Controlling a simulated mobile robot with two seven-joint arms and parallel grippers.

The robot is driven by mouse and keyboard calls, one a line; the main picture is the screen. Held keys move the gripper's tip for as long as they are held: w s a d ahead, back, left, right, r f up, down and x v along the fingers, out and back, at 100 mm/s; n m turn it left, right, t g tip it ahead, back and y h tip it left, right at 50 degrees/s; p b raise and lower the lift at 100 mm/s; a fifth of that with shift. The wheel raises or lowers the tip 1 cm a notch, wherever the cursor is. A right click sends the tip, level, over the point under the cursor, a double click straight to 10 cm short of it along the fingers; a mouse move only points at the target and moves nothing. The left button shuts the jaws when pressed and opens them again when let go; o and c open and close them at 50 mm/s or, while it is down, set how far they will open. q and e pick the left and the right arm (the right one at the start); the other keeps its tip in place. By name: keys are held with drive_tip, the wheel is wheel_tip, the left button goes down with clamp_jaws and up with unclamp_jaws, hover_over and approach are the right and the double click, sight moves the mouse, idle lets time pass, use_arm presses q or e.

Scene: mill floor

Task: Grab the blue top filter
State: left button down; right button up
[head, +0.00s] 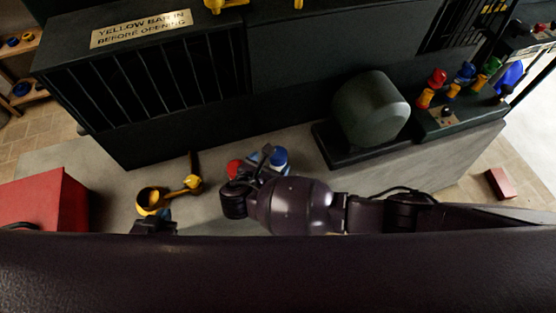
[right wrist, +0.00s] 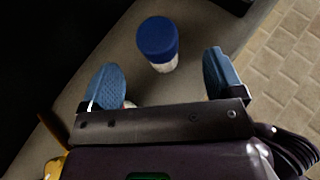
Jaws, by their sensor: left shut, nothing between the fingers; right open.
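The blue top filter (head: 279,158) stands on the grey surface in the head view, partly hidden behind my right arm. In the right wrist view it (right wrist: 158,42) shows a round blue cap over a pale body, standing just beyond and between the fingertips. My right gripper (right wrist: 164,78) is open and empty, its two blue-padded fingers spread wide, apart from the filter. My left gripper (head: 160,217) is shut and empty at the lower left of the head view, beside a yellow tool; my own body hides part of it.
A red-topped item (head: 235,168) is left of the filter. The yellow tool (head: 152,199) with a round cup lies further left, near a red box (head: 42,202). A dark slatted machine (head: 150,85) and a rounded grey-green housing (head: 371,108) stand behind.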

sight(278, 153)
drive_tip(key=shift+a+b+x, duration=0.2)
drive_tip(key=shift+b+x, duration=0.15)
drive_tip(key=shift+x, duration=3.4)
drive_tip(key=shift+w, duration=0.15)
drive_tip(key=c, duration=1.1)
drive_tip(key=shift+o, duration=0.2)
drive_tip(key=shift+r, duration=0.2)
